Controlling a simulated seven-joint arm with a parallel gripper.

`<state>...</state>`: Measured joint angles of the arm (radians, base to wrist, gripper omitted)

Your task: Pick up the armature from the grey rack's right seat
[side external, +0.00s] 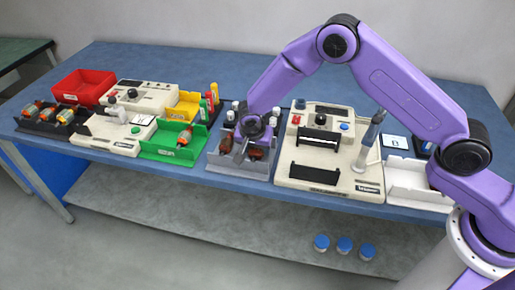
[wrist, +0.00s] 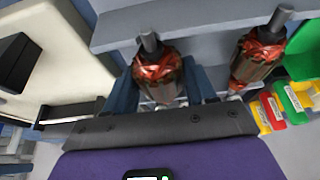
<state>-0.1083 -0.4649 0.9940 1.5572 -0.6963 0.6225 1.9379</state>
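The grey rack (side external: 238,168) stands near the table's front edge and holds two armatures with copper windings and dark cores. The right-seat armature (side external: 256,153) is partly hidden by my gripper (side external: 250,137). In the wrist view, where the sides are swapped, this armature (wrist: 158,75) is at the middle left, its grey shaft end pointing up in the picture. The fingers of my gripper (wrist: 163,88) are apart, on either side of it, with no clear contact. The other armature (wrist: 257,57) sits in the neighbouring seat.
A cream machine (side external: 325,175) with black holders stands close on the rack's right. A green bin (side external: 172,150) with an armature is on its left, with yellow (side external: 188,106) and red (side external: 84,86) bins behind. A white tray (side external: 415,178) is at the right.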

